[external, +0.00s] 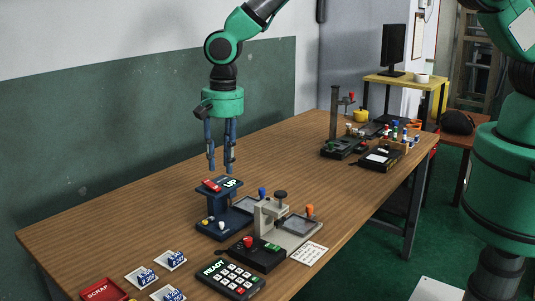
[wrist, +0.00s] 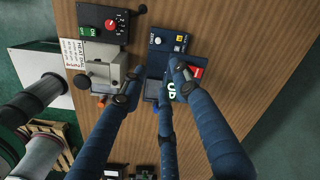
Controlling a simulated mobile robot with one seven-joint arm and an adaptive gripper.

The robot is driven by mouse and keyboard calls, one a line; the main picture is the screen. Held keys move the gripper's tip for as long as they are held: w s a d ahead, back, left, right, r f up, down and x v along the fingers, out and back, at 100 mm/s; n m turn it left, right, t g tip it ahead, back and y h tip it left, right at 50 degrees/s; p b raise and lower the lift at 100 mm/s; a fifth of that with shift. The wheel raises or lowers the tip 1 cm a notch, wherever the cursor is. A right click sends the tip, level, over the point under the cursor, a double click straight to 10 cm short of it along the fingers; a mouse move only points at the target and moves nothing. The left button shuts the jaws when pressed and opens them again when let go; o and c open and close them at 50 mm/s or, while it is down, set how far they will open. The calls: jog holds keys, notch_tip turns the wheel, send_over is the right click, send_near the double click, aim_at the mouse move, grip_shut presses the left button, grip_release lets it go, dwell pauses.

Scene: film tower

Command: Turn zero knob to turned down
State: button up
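A dark blue device (external: 212,205) stands on the wooden table, with a red piece and a sign reading "UP" (external: 231,183) on top. In the wrist view, the device's front panel (wrist: 167,40) carries a label that seems to read "ZERO" (wrist: 154,40). A small pale round spot (external: 222,225), perhaps the zero knob, shows on its front; its setting is too small to tell. My gripper (external: 221,168) points down above and slightly behind the device, with its blue fingers apart and empty. In the wrist view, the fingers (wrist: 157,72) partly hide the device.
A grey fixture (external: 268,216) stands right of the device, with a black box with a red knob (external: 248,243) before it. A keypad reading "READY" (external: 230,278) lies nearer. Several blue blocks and a red scrap tray (external: 103,291) are front left. The table's left rear is clear.

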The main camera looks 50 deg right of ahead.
jog(key=d+r+n+b, duration=0.1)
jog(key=d+r, duration=0.9)
jog(key=r, duration=0.4)
jog(key=shift+d+t, duration=0.4)
jog(key=shift+s+a+f+n, duration=0.1)
jog(key=shift+n, duration=0.2)
jog(key=n+g+b, duration=0.1)
jog(key=n+b, duration=0.7)
jog(key=n, duration=0.8)
send_over(221, 223)
notch_tip(221, 223, down, 16)
jog(key=shift+s+h, duration=0.15)
jog(key=shift+h, duration=0.15)
jog(key=shift+a, duration=0.1)
jog(key=shift+f, duration=0.2)
jog(key=shift+m, duration=0.3)
jog(key=f+b, duration=0.1)
jog(key=f, duration=1.2)
jog(key=shift+w+f+b, duration=0.2)
jog(key=shift+f+b, duration=0.1)
jog(key=shift+b, duration=0.1)
